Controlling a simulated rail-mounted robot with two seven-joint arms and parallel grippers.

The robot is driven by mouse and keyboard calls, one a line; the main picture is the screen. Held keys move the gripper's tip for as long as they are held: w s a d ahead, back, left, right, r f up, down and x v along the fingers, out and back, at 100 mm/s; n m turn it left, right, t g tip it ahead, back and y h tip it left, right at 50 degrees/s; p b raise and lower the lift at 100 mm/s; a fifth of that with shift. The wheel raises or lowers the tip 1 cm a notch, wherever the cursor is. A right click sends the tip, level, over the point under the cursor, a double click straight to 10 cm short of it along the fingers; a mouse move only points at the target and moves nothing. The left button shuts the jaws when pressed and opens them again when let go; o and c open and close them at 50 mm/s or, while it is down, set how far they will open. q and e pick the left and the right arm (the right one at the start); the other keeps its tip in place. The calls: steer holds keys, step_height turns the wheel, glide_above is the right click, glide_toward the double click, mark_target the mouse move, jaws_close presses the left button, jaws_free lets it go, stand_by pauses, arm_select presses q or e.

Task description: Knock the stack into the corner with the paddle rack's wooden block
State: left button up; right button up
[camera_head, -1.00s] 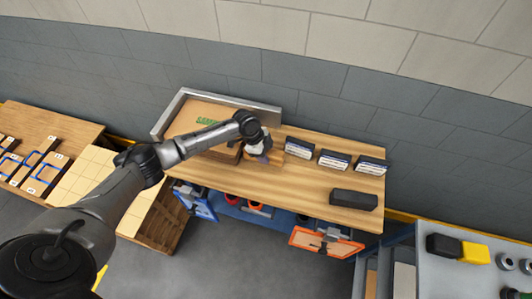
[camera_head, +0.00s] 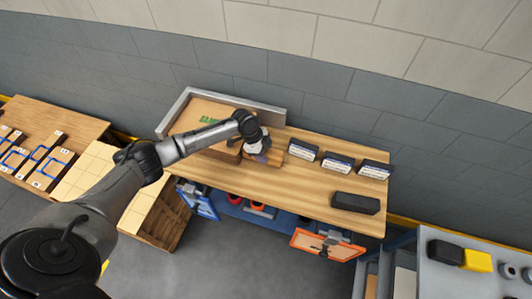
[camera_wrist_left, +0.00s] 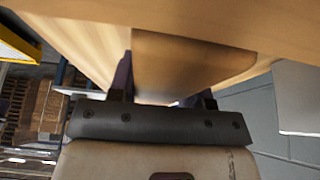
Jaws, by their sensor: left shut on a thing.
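My left gripper (camera_head: 262,152) is over the workbench, just right of the stack. It is shut on the wooden block (camera_wrist_left: 190,62), which fills the middle of the left wrist view between the dark fingers. In the head view the block (camera_head: 272,160) shows partly behind the gripper, low over the bench top. The brown stack (camera_head: 222,153) lies to the left, partly hidden by my forearm. Behind it a grey metal fence (camera_head: 230,100) forms the corner, with green lettering on the board inside. I cannot tell whether block and stack touch. My right gripper is not in view.
Several dark, white-labelled boxes (camera_head: 338,161) stand to the right of the gripper on the workbench (camera_head: 300,190). A black block (camera_head: 355,203) lies near its front right. A grey table (camera_head: 440,225) with a yellow block (camera_head: 477,260) stands at lower right.

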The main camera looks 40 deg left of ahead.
arm_select(q)
steer(key=shift+a, duration=0.3)
steer(key=shift+d, duration=0.2)
steer(key=shift+w+d, duration=0.2)
steer(key=shift+d, duration=0.2)
steer(key=shift+d+r, duration=0.1)
steer(key=shift+d, duration=0.15)
step_height(320, 180, up, 9)
steer(key=p, duration=0.8)
steer(key=shift+w, duration=0.1)
